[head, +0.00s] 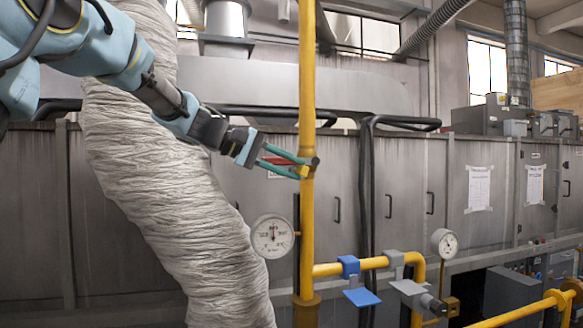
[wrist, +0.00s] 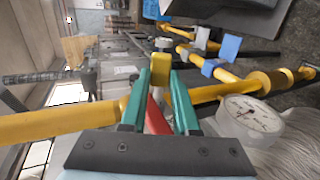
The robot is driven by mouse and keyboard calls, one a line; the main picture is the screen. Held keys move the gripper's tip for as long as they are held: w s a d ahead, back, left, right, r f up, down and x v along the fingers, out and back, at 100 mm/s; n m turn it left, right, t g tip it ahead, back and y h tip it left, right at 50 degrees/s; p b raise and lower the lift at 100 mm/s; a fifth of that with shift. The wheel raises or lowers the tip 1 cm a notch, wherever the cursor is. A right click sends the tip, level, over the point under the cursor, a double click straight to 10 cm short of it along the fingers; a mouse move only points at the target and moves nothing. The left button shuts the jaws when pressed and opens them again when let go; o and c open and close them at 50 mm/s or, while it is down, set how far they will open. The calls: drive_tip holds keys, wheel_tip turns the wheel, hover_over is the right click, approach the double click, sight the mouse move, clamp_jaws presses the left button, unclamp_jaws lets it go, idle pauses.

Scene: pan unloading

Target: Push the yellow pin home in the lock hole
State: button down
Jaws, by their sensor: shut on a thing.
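My gripper (head: 293,168), with two green fingers, reaches out from the left to the upright yellow pipe in the head view. The fingers also show in the wrist view (wrist: 164,75). They are shut on the yellow pin (wrist: 160,70), a small block-shaped yellow piece at the fingertips. In the head view the yellow pin (head: 303,172) shows just in front of the pipe, by a dark collar. I cannot tell whether the pin touches the pipe. I cannot make out the lock hole in either view.
The upright yellow pipe (head: 307,90) stands close by my gripper. A pressure gauge (head: 272,236) and a blue bracket (head: 350,267) on the horizontal pipe are below. A thick wrapped duct (head: 165,150) is left, and grey cabinets (head: 400,190) stand behind.

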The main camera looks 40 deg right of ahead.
drive_tip(key=shift+w, duration=0.15)
drive_tip(key=c, duration=0.6)
unclamp_jaws()
drive_tip(key=b+v, duration=0.3)
drive_tip(key=v, duration=0.7)
drive_tip(key=shift+w+a+r, duration=0.15)
drive_tip(key=shift+a, duration=0.2)
drive_tip(key=w+a+f+n+t+y, duration=0.2)
drive_tip(key=w+a+f+t+y, duration=0.1)
drive_tip(key=a+f, duration=0.8)
drive_tip(key=w+a+f+n+t+y, duration=0.2)
drive_tip(key=a+f+y, duration=0.35)
drive_tip(key=f, duration=0.85)
drive_tip(key=s+a+f+y, duration=0.1)
drive_tip(key=s+a+f, duration=0.2)
drive_tip(key=a+f, duration=0.2)
drive_tip(key=s+a+f+t+y, duration=0.1)
drive_tip(key=s+a+f, duration=0.2)
drive_tip(key=a, duration=0.7)
drive_tip(key=s+a+f+m+y, duration=0.1)
drive_tip(key=s+a+f+y, duration=0.1)
drive_tip(key=a+f, duration=0.5)
drive_tip(key=shift+s+a+f, duration=0.25)
drive_tip(key=shift+s+f, duration=0.15)
drive_tip(key=shift+s, duration=0.2)
